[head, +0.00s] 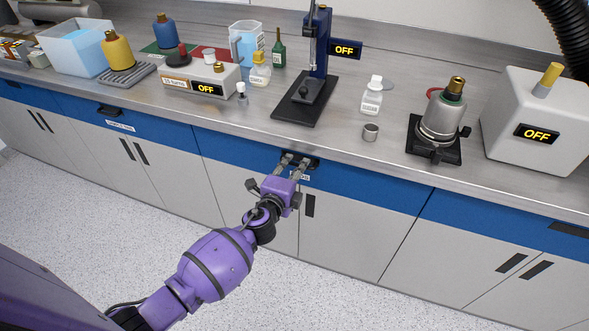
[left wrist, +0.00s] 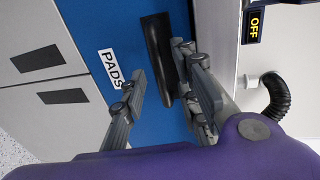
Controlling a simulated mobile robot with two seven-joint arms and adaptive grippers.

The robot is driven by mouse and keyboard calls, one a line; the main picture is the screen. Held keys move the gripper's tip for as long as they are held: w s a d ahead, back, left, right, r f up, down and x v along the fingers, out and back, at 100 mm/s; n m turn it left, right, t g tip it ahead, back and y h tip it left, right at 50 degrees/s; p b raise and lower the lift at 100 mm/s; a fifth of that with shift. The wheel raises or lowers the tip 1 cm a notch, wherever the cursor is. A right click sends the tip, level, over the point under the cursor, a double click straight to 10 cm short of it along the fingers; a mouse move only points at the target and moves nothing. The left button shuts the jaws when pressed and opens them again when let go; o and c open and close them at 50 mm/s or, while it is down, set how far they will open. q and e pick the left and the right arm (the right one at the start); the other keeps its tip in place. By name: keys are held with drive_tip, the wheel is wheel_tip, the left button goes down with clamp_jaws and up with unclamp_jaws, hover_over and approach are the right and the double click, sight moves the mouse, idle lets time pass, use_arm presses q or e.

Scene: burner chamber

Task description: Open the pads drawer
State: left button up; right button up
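The pads drawer is a blue front (head: 360,180) under the counter edge, flush with the blue fronts beside it. Its white PADS label (left wrist: 111,68) reads clearly in the left wrist view. Its dark handle (left wrist: 157,45) stands out from the blue front; in the head view it is partly hidden behind the fingers. My left gripper (head: 296,162) is at this handle, fingers spread. In the left wrist view the left gripper (left wrist: 160,88) has one finger on each side of the handle's near end; the right finger looks closer to it. Contact cannot be told. My right gripper is not in view.
The counter (head: 330,145) overhangs the drawer. On it stand a press (head: 305,85) on a black base, a white bottle (head: 372,97), a small metal cup (head: 370,132), a burner (head: 442,125) and a grey box (head: 540,120). Grey cupboards (head: 350,220) lie below; the floor is clear.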

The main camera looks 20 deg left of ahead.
use_arm(q)
clamp_jaws()
idle(0.4)
drive_tip(key=shift+s, duration=0.1)
